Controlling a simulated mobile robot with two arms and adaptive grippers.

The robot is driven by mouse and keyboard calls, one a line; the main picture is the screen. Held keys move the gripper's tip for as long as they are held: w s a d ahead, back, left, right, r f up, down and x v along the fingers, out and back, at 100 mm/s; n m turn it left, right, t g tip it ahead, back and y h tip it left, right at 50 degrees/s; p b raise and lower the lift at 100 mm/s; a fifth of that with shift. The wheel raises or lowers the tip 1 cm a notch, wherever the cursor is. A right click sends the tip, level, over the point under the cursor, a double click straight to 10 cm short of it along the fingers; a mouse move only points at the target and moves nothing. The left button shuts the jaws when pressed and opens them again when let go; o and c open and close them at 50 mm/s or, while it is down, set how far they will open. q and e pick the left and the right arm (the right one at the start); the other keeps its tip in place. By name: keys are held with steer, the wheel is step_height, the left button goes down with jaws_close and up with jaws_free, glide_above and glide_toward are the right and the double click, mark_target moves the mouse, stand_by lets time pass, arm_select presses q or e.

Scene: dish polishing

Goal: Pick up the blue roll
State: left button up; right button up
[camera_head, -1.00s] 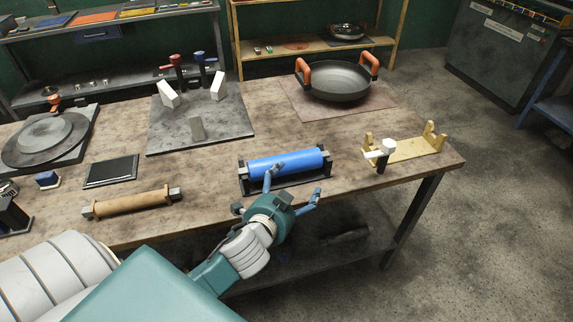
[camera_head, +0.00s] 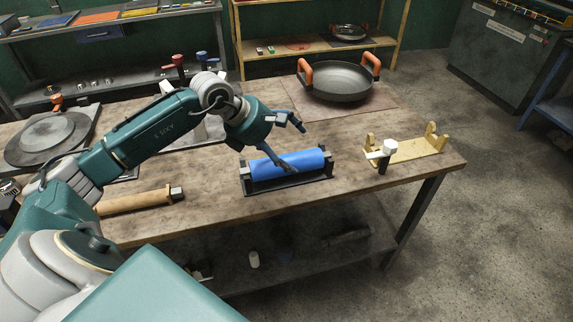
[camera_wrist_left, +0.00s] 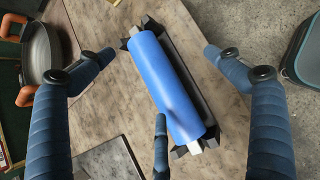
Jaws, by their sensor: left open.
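The blue roll (camera_head: 312,160) lies in its black cradle (camera_head: 290,187) near the front edge of the wooden table. My left gripper (camera_head: 298,147) is above and behind the roll in the head view, fingers spread and empty. One finger passes in front of the roll and hides part of it. In the left wrist view the blue roll (camera_wrist_left: 165,82) lies slanted below the spread fingers, with the cradle (camera_wrist_left: 190,70) showing along its right side. Contact between finger and roll cannot be told. My right gripper is not in view.
A tan roll (camera_head: 135,202) lies to the left, partly behind my arm. A pan with orange handles (camera_head: 340,82) stands behind on a mat. A yellow wooden stand (camera_head: 415,150) is to the right. Bare tabletop lies between the cradle and this stand.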

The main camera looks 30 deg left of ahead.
mark_target(282, 156)
arm_select(q)
steer(key=shift+y, duration=0.8)
steer(key=a, duration=0.4)
steer(key=shift+s+a, duration=0.3)
steer(key=shift+g, duration=0.3)
steer(key=p+x, duration=0.1)
steer(key=x, duration=0.3)
steer(key=shift+w+f+p, duration=0.25)
steer(key=shift+f+p, duration=0.1)
steer(key=shift+p, duration=0.05)
steer(key=p+x, duration=0.3)
steer(key=x, duration=0.2)
steer(key=shift+d+f, duration=0.1)
steer(key=shift+f, duration=0.05)
steer(key=shift+w+f, duration=0.15)
steer(key=shift+f, duration=0.1)
steer(key=shift+r, duration=0.15)
steer(key=c, duration=1.9)
steer(key=shift+o, duration=0.2)
